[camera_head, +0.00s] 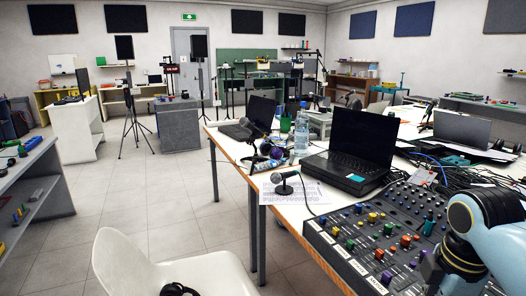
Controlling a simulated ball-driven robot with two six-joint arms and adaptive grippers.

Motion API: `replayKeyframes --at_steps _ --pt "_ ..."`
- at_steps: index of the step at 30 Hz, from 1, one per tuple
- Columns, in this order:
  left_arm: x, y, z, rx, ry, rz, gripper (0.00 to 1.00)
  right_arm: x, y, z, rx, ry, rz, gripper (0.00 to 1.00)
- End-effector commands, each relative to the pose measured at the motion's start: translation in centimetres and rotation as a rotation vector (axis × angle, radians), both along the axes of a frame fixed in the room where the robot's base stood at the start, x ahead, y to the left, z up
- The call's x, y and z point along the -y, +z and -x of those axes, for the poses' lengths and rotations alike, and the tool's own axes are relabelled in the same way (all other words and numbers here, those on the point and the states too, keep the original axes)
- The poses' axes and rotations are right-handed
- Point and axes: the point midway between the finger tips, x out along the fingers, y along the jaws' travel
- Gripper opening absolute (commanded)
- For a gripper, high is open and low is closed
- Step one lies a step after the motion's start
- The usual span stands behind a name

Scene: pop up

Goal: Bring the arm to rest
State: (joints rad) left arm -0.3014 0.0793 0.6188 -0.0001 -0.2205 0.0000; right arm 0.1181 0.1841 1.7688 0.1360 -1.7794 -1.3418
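My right arm comes in at the lower right, over the right part of the audio mixer (352,246). Its light blue links and a dark joint show. My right gripper (432,270) seems to be the dark part low by the mixer's knobs, partly cut off by the bottom edge. Its fingers do not show clearly, and I cannot tell whether it touches the mixer. My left arm and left gripper are not in view.
The white table (233,149) holds an open black laptop (362,143), a small microphone (284,184) on a stand, a water bottle (301,132) and tangled cables. A white chair (180,268) stands at the front left. The tiled floor (170,195) left of the table is clear.

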Motion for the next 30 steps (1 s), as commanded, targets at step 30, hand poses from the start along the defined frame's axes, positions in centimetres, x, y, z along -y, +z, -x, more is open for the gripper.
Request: replayKeyframes --at_steps 30 --pt "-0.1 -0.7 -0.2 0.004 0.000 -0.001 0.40 -3.5 -0.1 18.0 0.254 -1.263 -0.232 0.42"
